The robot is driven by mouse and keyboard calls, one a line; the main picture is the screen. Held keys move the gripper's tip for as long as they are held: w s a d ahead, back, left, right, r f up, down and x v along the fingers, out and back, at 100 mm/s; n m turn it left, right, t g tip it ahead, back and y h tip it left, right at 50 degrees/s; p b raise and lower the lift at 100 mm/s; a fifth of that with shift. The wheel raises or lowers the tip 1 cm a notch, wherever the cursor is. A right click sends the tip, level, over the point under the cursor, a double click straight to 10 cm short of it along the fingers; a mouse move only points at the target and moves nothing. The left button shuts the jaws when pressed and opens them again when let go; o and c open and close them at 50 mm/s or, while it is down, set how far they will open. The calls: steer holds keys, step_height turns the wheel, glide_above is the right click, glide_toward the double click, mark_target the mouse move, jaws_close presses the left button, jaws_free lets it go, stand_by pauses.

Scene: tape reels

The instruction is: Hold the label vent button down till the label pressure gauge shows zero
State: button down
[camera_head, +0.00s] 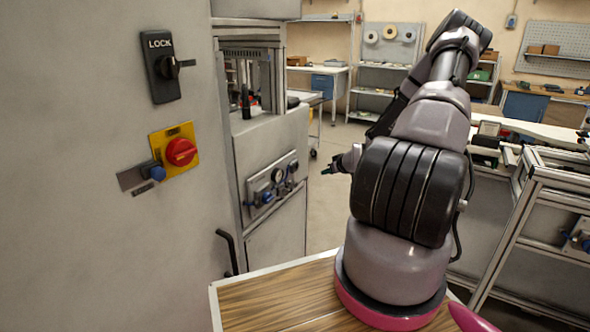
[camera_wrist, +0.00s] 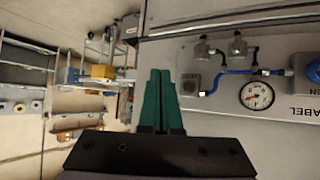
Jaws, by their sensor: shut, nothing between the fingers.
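My gripper (camera_wrist: 160,74) has green fingers, shut together and empty. In the head view my gripper (camera_head: 327,171) points left, apart from the panel (camera_head: 254,186) with its gauge (camera_head: 277,175).
A blue knob (camera_wrist: 314,72) and a blue hose (camera_wrist: 236,72) are on the panel. A grey cabinet at left carries a LOCK switch (camera_head: 165,66) and a red button (camera_head: 180,152). A wooden top (camera_head: 275,300) is in front. Clear floor shows between panel and gripper.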

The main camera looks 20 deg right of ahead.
mark_target(297, 166)
steer(key=shift+f, duration=0.1)
stand_by(0.3)
steer(key=w+a, duration=0.5)
steer(key=w, duration=0.2)
steer(key=shift+a, duration=0.2)
steer(key=shift+a, duration=0.15)
stand_by(2.0)
steer(key=shift+w+a, duration=0.15)
steer(key=shift+w, duration=0.15)
steer(key=shift+w+a, duration=0.25)
steer(key=shift+w, duration=0.05)
stand_by(3.0)
steer(key=shift+s, duration=0.1)
stand_by(0.4)
steer(key=shift+s+d, duration=0.5)
steer(key=shift+s, duration=0.05)
